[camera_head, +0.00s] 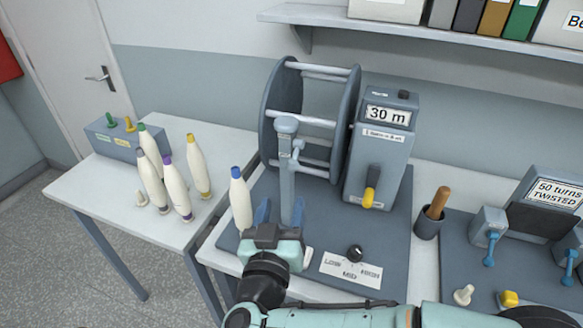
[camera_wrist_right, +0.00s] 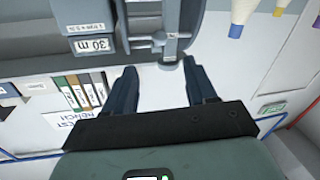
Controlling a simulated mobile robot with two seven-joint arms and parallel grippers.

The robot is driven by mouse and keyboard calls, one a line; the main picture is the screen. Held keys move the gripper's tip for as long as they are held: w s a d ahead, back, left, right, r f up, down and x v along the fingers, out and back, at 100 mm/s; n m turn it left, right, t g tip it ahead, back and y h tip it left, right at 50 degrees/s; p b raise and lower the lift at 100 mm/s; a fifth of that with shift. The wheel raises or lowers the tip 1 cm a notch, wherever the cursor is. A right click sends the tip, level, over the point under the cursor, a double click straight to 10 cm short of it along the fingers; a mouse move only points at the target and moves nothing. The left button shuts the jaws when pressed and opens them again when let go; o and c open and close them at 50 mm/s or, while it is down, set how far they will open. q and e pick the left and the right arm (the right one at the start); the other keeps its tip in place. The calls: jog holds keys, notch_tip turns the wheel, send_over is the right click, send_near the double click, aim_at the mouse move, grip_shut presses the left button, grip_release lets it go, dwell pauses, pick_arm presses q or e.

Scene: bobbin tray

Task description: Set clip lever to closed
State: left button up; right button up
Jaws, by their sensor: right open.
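A blue-grey post (camera_head: 287,182) stands on the dark base plate in front of the winding reel. Its rounded cap (camera_head: 287,124) is at the top, and a small light blue clip lever (camera_head: 298,146) sticks out at the right just below it. The clip and post top also show in the right wrist view (camera_wrist_right: 166,42), beyond the fingertips. My right gripper (camera_head: 280,208) is open, low at the post's near side, well below the lever. In the wrist view its two fingers (camera_wrist_right: 160,70) are spread with nothing held between them. My left gripper is not in view.
A white bobbin with a blue top (camera_head: 240,202) stands just left of my right gripper. The reel (camera_head: 276,105) and the 30 m counter box (camera_head: 382,150) stand behind. A speed knob (camera_head: 355,253) is at the front right. Several bobbins stand on the left table (camera_head: 95,187).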

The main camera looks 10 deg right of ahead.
aim_at(292, 169)
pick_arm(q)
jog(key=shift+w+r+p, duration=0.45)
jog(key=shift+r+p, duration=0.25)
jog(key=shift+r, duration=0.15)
pick_arm(e)
jog(key=x, duration=1.1)
